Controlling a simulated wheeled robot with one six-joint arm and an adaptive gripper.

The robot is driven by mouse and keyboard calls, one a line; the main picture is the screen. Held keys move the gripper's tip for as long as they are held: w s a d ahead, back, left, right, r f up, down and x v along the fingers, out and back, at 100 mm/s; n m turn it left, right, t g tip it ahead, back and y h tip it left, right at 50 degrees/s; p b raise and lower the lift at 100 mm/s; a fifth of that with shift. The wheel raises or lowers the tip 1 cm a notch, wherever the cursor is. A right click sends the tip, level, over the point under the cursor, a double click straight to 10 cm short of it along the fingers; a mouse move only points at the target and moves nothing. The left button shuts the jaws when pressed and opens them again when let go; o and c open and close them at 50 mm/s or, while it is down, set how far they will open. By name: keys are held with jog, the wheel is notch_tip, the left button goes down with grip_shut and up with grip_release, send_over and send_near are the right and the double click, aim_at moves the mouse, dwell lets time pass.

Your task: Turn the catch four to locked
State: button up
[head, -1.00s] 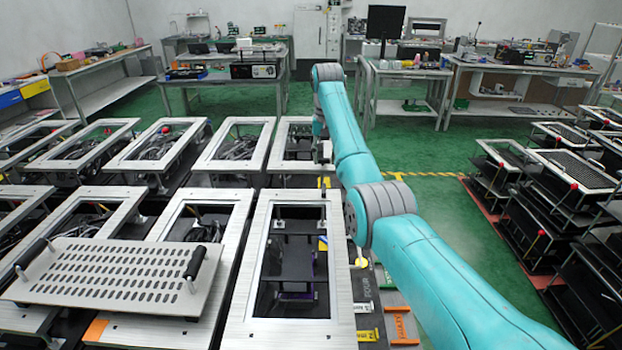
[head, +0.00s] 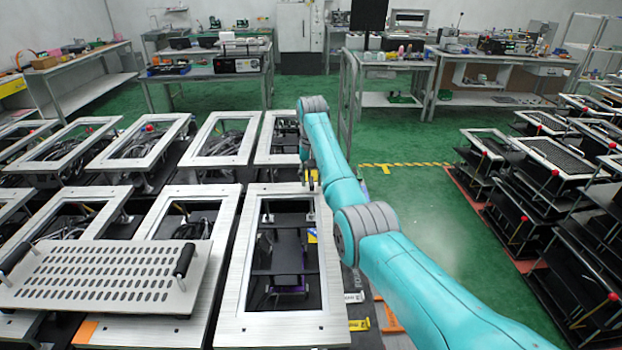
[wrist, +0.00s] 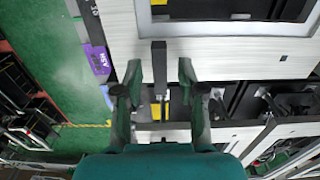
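My gripper (wrist: 159,70) is open in the wrist view, its two green fingers apart. A dark upright bar (wrist: 159,58), like a lever handle, shows between the fingers and touches neither visibly. A yellow piece (wrist: 157,110) lies below the bar. A purple label reading ASH (wrist: 98,60) sits to the left in the wrist view. No label for catch four is clearly readable, so I cannot tell whether this bar is catch four.
A silver frame (head: 228,280) with a dark opening stands in front, and a perforated plate with black handles (head: 100,275) is at its left. Yellow labels (head: 358,325) and an orange bracket (head: 388,315) lie beside the frame. Green floor (head: 430,220) is free to the right.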

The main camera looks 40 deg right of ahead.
grip_shut()
jog(key=shift+m, duration=0.4)
jog(key=m, duration=0.3)
jog(key=shift+m, duration=0.3)
jog(key=m, duration=0.4)
jog(key=shift+m, duration=0.3)
jog(key=m, duration=0.4)
jog(key=shift+m, duration=2.4)
